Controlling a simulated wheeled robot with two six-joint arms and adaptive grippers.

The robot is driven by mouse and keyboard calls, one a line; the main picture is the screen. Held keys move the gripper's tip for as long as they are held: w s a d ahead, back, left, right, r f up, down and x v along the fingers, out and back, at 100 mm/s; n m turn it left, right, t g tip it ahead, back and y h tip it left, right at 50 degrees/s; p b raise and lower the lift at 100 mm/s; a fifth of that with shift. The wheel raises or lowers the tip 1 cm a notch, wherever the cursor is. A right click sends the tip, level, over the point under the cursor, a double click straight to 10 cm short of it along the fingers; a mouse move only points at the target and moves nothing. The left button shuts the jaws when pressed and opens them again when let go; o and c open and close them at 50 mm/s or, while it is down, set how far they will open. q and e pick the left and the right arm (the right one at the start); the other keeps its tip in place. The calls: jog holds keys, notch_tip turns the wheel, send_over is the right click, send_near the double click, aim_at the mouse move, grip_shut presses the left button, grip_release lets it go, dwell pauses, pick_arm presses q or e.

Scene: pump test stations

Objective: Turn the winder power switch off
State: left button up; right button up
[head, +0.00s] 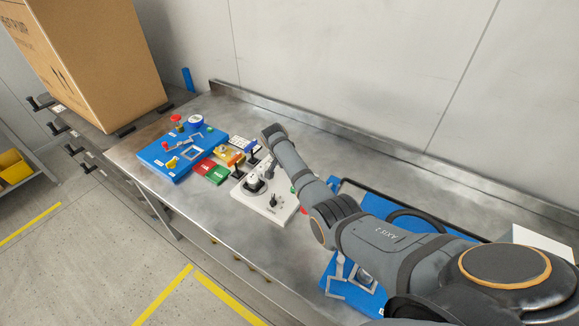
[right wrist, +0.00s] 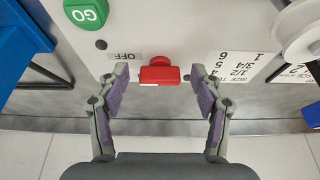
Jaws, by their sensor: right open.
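The red power switch (right wrist: 160,76) sits on the edge of a white panel (right wrist: 150,25) in the right wrist view. An upside-down OFF label (right wrist: 124,57) is at its left; which way the switch is set, I cannot tell. My right gripper (right wrist: 162,78) is open, with one finger on each side of the switch and a gap to both. It holds nothing. In the head view the white panel (head: 258,202) stands on the bench, and my right arm hides the switch and the gripper's fingers. My left gripper is not in view.
A green GO button (right wrist: 86,13) and a white spool (right wrist: 300,30) are on the panel. A blue board with parts (head: 160,155) lies to the left, another blue board (head: 332,282) to the right. A cardboard box (head: 90,60) stands at the back left. The wall is close behind.

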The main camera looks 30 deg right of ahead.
jog(key=v, duration=1.2)
